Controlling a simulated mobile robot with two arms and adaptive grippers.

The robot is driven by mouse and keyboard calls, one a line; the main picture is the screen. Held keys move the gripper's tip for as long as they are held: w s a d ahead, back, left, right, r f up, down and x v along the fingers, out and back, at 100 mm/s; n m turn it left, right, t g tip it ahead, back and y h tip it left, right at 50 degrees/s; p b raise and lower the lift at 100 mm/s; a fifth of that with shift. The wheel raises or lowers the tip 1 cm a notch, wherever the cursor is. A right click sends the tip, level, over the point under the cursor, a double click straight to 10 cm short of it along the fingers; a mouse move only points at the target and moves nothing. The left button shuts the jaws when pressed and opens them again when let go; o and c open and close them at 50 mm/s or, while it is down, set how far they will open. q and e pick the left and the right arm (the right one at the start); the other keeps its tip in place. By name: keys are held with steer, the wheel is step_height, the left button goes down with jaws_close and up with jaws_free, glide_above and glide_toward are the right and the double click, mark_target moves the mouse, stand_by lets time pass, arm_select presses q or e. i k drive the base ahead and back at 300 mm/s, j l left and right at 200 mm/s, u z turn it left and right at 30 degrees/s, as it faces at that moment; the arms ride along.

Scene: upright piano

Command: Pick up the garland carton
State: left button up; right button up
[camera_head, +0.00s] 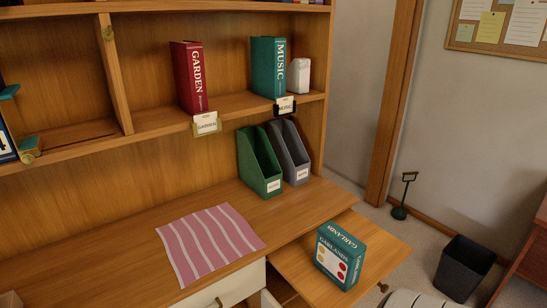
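The garland carton (341,258) is a teal box lettered "GARLANDS", with a white front panel bearing red and yellow dots. It stands upright on a pull-out wooden board (382,239) at the right of the desk. Its front and top face me, and its underside and back are hidden.
A pink striped cloth (210,243) lies on the desk (135,250). Green (259,165) and grey (290,150) file holders stand behind. Red (188,78) and teal (268,67) binders stand on the shelf. A dark bin (463,268) is on the floor. Board space right of the carton is clear.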

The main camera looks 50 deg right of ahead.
mark_target(340, 255)
steer(key=z, duration=2.05)
